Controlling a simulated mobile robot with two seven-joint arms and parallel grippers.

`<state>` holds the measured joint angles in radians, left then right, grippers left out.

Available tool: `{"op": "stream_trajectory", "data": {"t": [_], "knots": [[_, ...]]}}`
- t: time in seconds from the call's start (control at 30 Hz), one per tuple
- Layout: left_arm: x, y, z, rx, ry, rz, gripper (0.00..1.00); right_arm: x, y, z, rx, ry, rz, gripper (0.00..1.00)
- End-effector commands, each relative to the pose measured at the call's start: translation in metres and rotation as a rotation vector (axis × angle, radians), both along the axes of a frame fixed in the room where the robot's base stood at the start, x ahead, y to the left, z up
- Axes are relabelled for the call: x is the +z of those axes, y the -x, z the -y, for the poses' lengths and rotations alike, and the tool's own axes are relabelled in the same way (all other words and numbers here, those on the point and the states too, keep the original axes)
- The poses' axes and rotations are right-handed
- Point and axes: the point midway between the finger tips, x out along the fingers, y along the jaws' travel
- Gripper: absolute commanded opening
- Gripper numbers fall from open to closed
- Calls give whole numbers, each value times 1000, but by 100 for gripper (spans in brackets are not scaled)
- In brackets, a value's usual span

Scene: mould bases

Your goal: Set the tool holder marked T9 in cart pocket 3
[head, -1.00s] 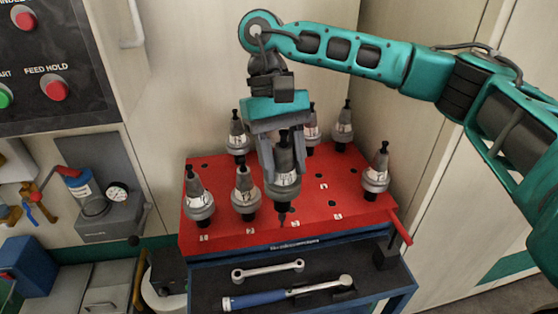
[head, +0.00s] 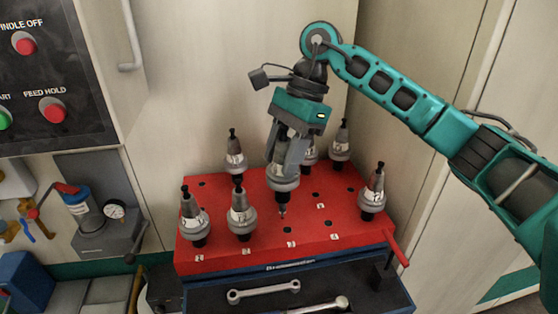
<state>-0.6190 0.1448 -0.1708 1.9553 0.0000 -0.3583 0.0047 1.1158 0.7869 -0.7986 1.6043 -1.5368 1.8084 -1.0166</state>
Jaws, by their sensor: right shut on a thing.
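My right gripper (head: 290,158) is shut on a grey tool holder (head: 281,183), which hangs upright over the front part of the red cart top (head: 265,249). Its label is partly covered by the fingers, and I cannot read its mark. Its narrow lower tip is at the front row, behind the front-edge label 3 (head: 291,244). I cannot tell whether the tip is above the pocket or in its mouth. My left gripper is not in view.
Labelled holders stand at front left (head: 194,220), beside it (head: 240,212), at right (head: 373,195) and in the back row (head: 235,158). Empty holes lie right of the held holder. An open drawer (head: 220,298) holds wrenches. A red handle (head: 397,249) juts out at right.

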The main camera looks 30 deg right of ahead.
Motion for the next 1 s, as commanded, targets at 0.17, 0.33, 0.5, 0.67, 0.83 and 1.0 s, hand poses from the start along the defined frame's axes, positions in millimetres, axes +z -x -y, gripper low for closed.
{"op": "stream_trajectory", "data": {"t": [0.17, 0.33, 0.5, 0.67, 0.83, 1.0], "knots": [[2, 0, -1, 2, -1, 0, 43, 6, -7, 10, -189, -5, 6, 0], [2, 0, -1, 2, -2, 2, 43, 7, -11, 16, -288, -5, 5, 0], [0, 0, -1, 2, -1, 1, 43, 5, -12, 18, -315, -3, 5, 0], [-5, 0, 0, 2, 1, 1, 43, -3, -11, 18, -314, -4, 4, 0], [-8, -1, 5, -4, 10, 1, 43, -17, -11, 17, -313, -4, 4, 0], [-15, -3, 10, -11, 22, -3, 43, -32, -11, 17, -312, -5, 5, 0]]}}
